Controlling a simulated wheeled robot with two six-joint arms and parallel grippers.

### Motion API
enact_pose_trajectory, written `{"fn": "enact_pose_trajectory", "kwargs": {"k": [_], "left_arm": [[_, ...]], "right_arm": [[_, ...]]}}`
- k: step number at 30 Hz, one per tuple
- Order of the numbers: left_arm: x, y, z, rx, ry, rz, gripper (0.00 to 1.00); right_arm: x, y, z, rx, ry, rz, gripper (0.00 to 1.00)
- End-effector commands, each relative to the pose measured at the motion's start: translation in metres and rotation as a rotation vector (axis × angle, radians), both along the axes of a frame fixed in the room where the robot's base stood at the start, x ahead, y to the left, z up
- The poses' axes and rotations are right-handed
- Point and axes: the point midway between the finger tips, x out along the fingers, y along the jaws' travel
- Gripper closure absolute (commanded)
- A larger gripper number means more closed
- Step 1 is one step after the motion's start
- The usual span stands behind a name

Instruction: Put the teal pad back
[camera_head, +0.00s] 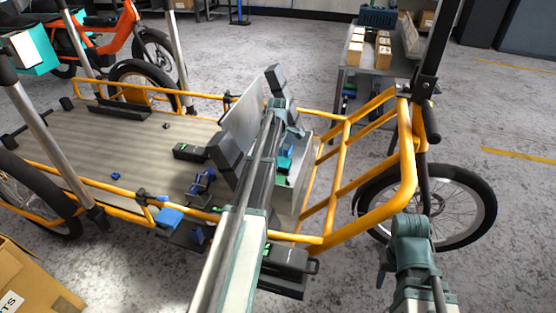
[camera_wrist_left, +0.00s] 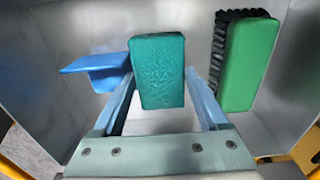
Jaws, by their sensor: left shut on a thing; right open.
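The teal pad (camera_wrist_left: 160,72) is a textured teal block between the two pale blue fingers of my left gripper (camera_wrist_left: 160,98), which is shut on it. In the head view the left gripper (camera_head: 291,133) points down into a grey metal box, with the teal pad (camera_head: 286,157) just below. In the left wrist view a green brush (camera_wrist_left: 247,66) with black bristles is at the right, apart from the pad, and a blue angled piece (camera_wrist_left: 100,70) at the left. Whether the pad touches the box floor is unclear. My right gripper (camera_head: 386,264) is open and empty at the lower right; its fingers are hard to make out.
The metal box (camera_head: 307,158) sits on the yellow-framed cargo bike bed (camera_head: 120,148). The yellow front rails (camera_head: 340,160) stand to its right. Blue and black tools (camera_head: 203,181) lie left of the box. A table with small cartons (camera_head: 383,47) stands behind.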

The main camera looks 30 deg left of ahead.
Motion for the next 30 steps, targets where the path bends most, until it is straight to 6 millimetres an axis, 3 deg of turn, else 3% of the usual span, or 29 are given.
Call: {"fn": "enact_pose_trajectory", "kwargs": {"k": [1, 4, 17, 23, 30], "left_arm": [[0.000, 0.000, -0.001, 0.000, 0.000, 0.000, 0.18], [0.000, 0.000, -0.001, 0.000, 0.000, 0.000, 0.00], [0.000, 0.000, 0.006, 0.000, 0.000, 0.000, 0.00], [0.000, 0.000, 0.024, 0.000, 0.000, 0.000, 0.00], [0.000, 0.000, 0.058, 0.000, 0.000, 0.000, 0.00]], "right_arm": [[0.000, 0.000, -0.001, 0.000, 0.000, 0.000, 0.50], [0.000, 0.000, -0.001, 0.000, 0.000, 0.000, 0.50], [0.000, 0.000, 0.006, 0.000, 0.000, 0.000, 0.50], [0.000, 0.000, 0.024, 0.000, 0.001, 0.000, 0.50], [0.000, 0.000, 0.058, -0.001, 0.002, 0.005, 0.50]]}}
